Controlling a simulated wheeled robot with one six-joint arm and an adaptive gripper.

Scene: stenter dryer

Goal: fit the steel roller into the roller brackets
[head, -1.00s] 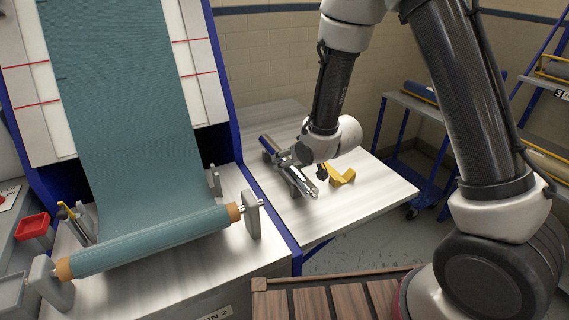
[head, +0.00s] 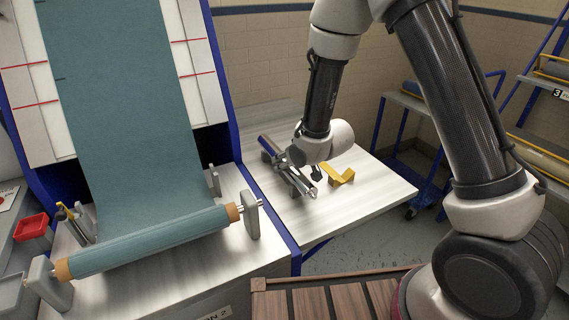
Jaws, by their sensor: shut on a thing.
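The steel roller (head: 302,184) lies slanting on dark supports on the side table, its near end toward the table's front. My gripper (head: 305,169) is at the roller's middle, reaching from the right and shut on it. My wrist hides part of the jaws and the roller. On the machine bed, a small upright grey bracket (head: 213,181) stands behind the fabric roll at the right.
The teal fabric roll (head: 150,241) sits between two larger grey end stands, one at the right (head: 250,214). A yellow V-shaped piece (head: 341,177) lies right of my gripper. The side table's (head: 385,190) right part is clear. A red bin (head: 31,226) stands far left.

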